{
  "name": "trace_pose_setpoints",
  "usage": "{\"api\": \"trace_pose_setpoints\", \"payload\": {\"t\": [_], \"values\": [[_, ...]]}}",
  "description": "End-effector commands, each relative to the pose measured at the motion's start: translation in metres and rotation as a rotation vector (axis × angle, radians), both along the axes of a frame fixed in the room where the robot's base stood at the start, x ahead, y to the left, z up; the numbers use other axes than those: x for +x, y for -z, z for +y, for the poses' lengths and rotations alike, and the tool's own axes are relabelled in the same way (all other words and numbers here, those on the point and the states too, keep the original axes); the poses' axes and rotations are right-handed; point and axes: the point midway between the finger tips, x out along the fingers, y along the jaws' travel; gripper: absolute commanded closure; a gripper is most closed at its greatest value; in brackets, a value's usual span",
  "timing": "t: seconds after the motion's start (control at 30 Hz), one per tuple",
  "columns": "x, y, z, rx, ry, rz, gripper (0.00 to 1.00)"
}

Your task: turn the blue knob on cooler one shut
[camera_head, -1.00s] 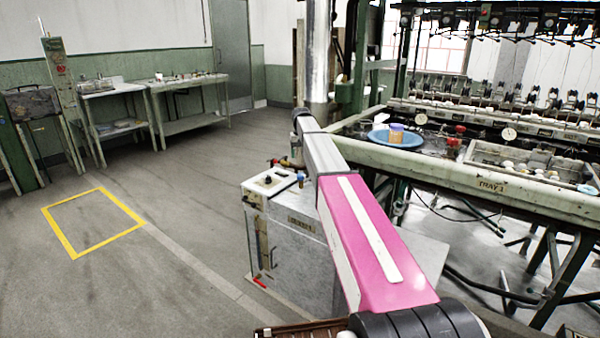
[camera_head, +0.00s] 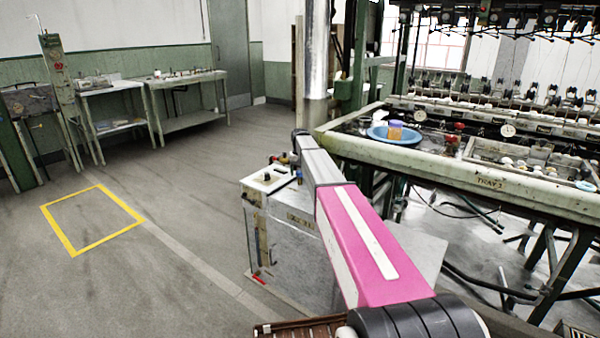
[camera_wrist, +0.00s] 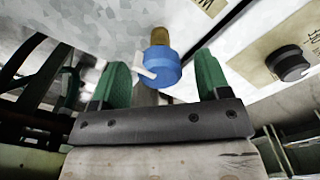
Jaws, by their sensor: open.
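The blue knob (camera_wrist: 160,68) sits on a brass stem against a grey metal panel in the wrist view, with a white pointer sticking out to its left. My gripper (camera_wrist: 161,62) has its two green fingers apart, one on each side of the knob. I cannot tell whether either finger touches it. In the head view the cooler (camera_head: 300,255) is a grey metal box with a pale top, below my arm. A small blue piece (camera_head: 299,175) shows at its top edge, beside the end of my arm. My gripper is mostly hidden there.
A black knob (camera_wrist: 290,65) is on a pale panel to the right in the wrist view. In the head view, the basin bench (camera_head: 450,175) with a blue dish (camera_head: 395,135) stands close on the right. Open floor with a yellow outlined square (camera_head: 92,222) lies left.

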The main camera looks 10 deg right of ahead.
Motion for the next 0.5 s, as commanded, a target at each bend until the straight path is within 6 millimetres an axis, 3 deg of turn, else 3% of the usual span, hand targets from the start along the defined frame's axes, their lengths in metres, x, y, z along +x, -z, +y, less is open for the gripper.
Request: {"api": "trace_pose_setpoints", "payload": {"t": [0.13,0.27,0.3,0.5], "values": [[0.0001,-0.0003,0.0,0.0,0.0,0.0,0.34],[0.0,-0.0004,0.0,0.0,0.0,0.0,0.76],[0.0,-0.0004,0.0,0.0,0.0,0.0,0.8],[0.0,-0.0006,0.0,0.0,0.006,0.0,0.8]]}}
